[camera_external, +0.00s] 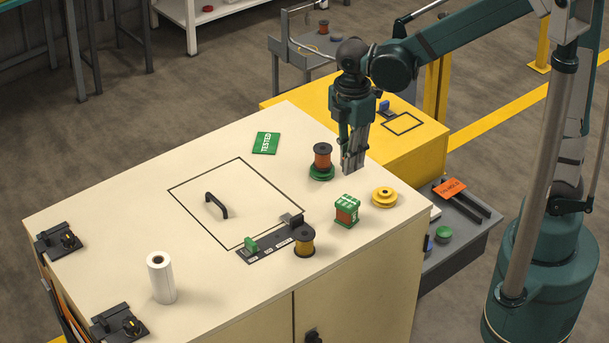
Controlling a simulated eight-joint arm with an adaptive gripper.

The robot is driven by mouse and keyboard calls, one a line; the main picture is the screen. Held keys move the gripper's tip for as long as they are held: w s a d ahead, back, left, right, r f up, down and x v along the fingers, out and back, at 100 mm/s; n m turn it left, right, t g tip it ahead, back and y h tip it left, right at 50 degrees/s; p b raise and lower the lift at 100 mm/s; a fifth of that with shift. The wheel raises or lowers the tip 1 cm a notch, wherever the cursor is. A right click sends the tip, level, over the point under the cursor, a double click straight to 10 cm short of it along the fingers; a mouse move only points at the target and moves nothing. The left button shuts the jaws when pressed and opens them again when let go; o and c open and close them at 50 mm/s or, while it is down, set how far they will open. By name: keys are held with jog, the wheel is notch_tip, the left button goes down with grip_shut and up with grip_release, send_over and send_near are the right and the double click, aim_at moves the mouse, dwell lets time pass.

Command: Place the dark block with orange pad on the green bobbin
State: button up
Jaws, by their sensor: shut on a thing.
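My gripper (351,166) points straight down just above the back right of the cream cabinet top. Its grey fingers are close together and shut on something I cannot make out. A bobbin with a green base (321,174), copper-brown winding and dark top stands just left of the fingers, apart from them as far as I can tell. A green-and-white boxy piece with a copper-brown middle (346,210) stands in front of the gripper. I cannot clearly pick out the dark block with an orange pad; it may be hidden at the fingers.
A yellow spool (384,197) lies near the right edge. A dark-topped spool with yellow-orange winding (304,244) stands by a dark strip (265,247). A white roll (161,278), a black handle (216,205) and a green card (266,143) are farther left.

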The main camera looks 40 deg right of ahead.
jog(key=shift+f, duration=2.75)
jog(key=shift+f, duration=0.1)
jog(key=shift+f, duration=2)
jog(key=shift+f, duration=0.15)
jog(key=o, duration=0.9)
jog(key=shift+r, duration=6.2)
